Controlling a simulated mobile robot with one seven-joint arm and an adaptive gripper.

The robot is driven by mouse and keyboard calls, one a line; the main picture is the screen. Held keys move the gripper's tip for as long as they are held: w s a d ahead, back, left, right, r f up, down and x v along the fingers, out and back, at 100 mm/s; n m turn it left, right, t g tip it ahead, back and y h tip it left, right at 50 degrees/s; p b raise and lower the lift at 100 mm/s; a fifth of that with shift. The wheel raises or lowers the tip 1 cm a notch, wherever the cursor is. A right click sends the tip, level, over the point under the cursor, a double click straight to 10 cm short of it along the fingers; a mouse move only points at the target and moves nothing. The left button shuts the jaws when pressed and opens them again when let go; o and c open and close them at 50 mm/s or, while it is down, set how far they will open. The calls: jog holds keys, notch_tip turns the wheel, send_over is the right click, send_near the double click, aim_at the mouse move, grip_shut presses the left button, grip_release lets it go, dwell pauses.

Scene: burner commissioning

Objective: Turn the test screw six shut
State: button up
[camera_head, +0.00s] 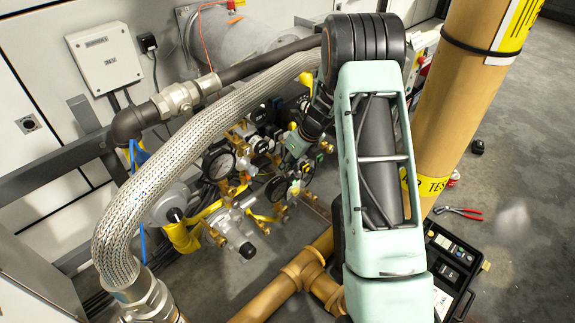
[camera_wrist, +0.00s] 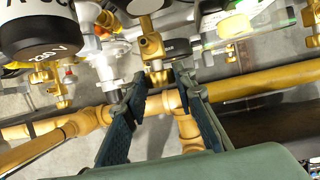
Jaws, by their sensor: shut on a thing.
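In the wrist view my gripper (camera_wrist: 158,80) has its two dark fingers on either side of the lower end of a small brass test fitting (camera_wrist: 152,48). The fingers are shut on its small brass screw end (camera_wrist: 159,76), taken as test screw six; no number on it can be read. The fitting hangs upright below the valve train. In the head view my arm reaches down over the valve cluster. There my gripper is among the valves, and its fingertips and the held screw cannot be made out.
A black round cap marked 220 V (camera_wrist: 45,55) is close on the left. Yellow-brown gas pipe (camera_wrist: 260,82) runs behind the fingers. In the head view a braided hose (camera_head: 165,165) arches left of the valves, and a thick yellow-brown pipe (camera_head: 455,95) stands right. Red-handled pliers (camera_head: 458,212) and an open black case (camera_head: 450,265) lie on the floor.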

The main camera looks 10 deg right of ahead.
jog(key=shift+d, duration=0.1)
jog(key=shift+w+d+r+g+y+p, duration=0.15)
jog(key=shift+g+y+p, duration=0.4)
jog(key=shift+p, duration=0.7)
jog(key=shift+w+d+f+m+g+y+p, duration=0.15)
jog(key=shift+m+g+y+p, duration=0.15)
jog(key=shift+y, duration=0.3)
jog(key=shift+s+f+m+g+y+p, duration=0.15)
jog(key=shift+m+g+y, duration=0.1)
jog(key=shift+y, duration=0.3)
jog(key=y+b, duration=0.1)
jog(key=g+y+b, duration=0.1)
jog(key=b, duration=0.1)
jog(key=shift+w+d+f+m, duration=0.1)
jog(key=shift+w+f+m, duration=0.15)
jog(key=shift+f, duration=0.15)
jog(key=g+y+b, duration=0.1)
jog(key=b, duration=0.1)
jog(key=shift+y+b, duration=0.35)
jog(key=shift+y, duration=0.05)
jog(key=shift+r, duration=0.25)
jog(key=o, duration=1.2)
jog(key=shift+c, duration=0.2)
